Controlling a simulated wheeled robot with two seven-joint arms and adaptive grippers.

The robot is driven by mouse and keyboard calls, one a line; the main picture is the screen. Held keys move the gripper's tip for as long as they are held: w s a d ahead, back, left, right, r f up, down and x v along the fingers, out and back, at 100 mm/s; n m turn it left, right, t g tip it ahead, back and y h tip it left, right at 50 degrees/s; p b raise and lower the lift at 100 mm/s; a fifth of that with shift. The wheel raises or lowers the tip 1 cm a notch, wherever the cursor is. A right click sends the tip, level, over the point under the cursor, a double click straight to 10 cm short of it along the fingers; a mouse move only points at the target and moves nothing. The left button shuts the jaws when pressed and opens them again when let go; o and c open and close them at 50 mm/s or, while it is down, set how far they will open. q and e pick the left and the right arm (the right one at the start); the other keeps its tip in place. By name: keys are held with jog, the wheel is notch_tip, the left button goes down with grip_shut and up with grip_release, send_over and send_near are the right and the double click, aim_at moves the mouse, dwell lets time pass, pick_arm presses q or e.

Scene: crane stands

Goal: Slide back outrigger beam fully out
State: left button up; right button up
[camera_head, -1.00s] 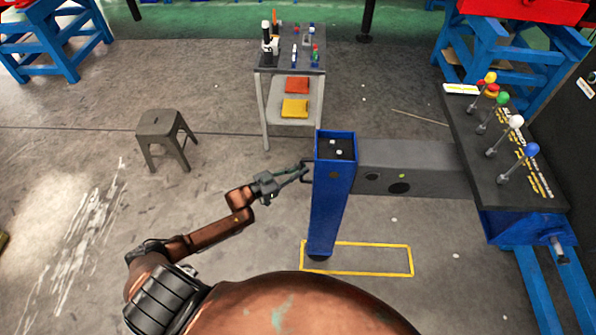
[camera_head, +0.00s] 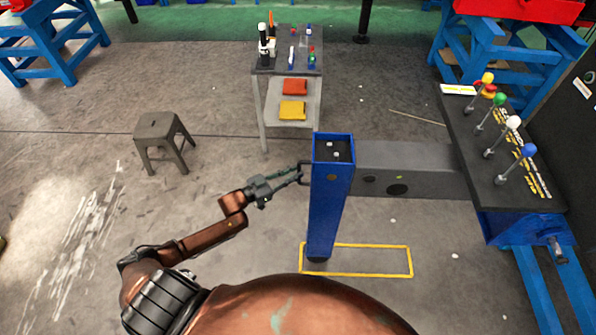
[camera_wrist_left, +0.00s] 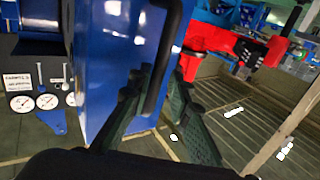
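The grey outrigger beam (camera_head: 415,170) runs left from the crane body, with the blue upright leg (camera_head: 331,200) at its outer end. A black bar handle (camera_head: 304,173) sits on the leg's left face; it shows large in the left wrist view (camera_wrist_left: 163,62). My left gripper (camera_head: 292,178) is at this handle. In the wrist view its two dark fingers (camera_wrist_left: 163,95) stand apart, with the handle's lower part between them. I cannot see the fingers pressing on it. My right gripper is out of view.
Colored levers (camera_head: 513,123) stand on the control panel at right. A yellow floor rectangle (camera_head: 385,276) lies at the leg's foot. A grey stool (camera_head: 160,128) and a small table (camera_head: 262,105) stand behind. The floor left of the leg is mostly clear.

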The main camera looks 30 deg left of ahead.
pick_arm(q)
jog(key=v, duration=1)
jog(key=shift+s+a, duration=0.15)
jog(key=shift+a, duration=0.1)
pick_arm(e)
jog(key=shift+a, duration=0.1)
